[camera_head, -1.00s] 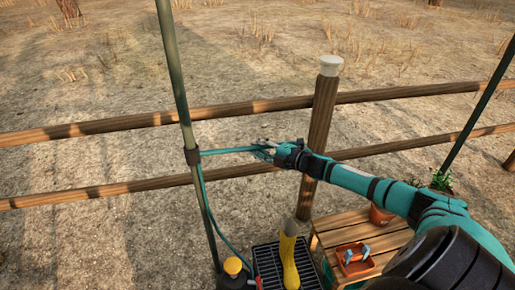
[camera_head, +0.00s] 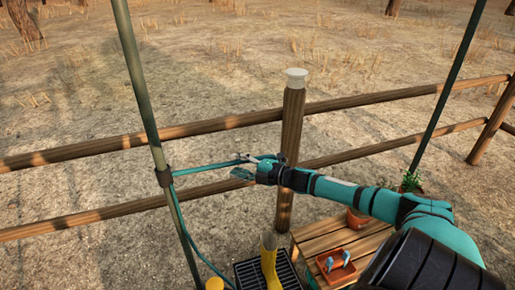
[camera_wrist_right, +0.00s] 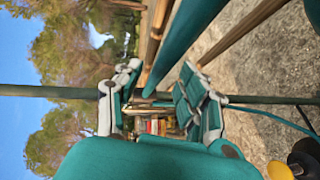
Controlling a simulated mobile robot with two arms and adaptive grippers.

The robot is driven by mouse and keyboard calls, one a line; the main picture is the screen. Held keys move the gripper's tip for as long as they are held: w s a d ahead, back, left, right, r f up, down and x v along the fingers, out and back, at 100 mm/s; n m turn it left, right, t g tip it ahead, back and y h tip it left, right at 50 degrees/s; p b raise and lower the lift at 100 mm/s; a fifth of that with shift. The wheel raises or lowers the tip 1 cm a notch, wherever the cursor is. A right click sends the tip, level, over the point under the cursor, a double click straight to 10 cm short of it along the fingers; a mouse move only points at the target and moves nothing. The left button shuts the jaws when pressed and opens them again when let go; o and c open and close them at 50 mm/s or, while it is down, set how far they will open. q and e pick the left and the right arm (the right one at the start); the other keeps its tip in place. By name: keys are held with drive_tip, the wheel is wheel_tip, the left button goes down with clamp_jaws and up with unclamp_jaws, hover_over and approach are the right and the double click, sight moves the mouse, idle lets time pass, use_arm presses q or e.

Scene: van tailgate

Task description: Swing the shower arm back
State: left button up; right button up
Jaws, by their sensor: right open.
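The shower arm (camera_head: 205,166) is a thin teal bar. It runs right from a dark clamp (camera_head: 164,176) on a tall green pole (camera_head: 143,90) to my right gripper (camera_head: 243,165). In the right wrist view, the open fingers of my right gripper (camera_wrist_right: 160,98) lie either side of the teal bar (camera_wrist_right: 180,45), seen lengthwise toward the pole (camera_wrist_right: 50,90). I cannot tell whether a finger touches the bar. The bar's near end is hidden or out of frame. My left gripper is not in view.
A wooden rail fence (camera_head: 375,101) with a white-capped post (camera_head: 291,125) stands behind my gripper. Below are a yellow boot (camera_head: 269,262) on a black grate (camera_head: 249,267) and a slatted wooden table (camera_head: 312,243) with an orange tray (camera_head: 335,266) and potted plant (camera_head: 357,220). A hose (camera_head: 205,258) hangs by the pole.

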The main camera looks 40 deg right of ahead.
drive_tip(key=v, duration=0.9)
idle(0.4)
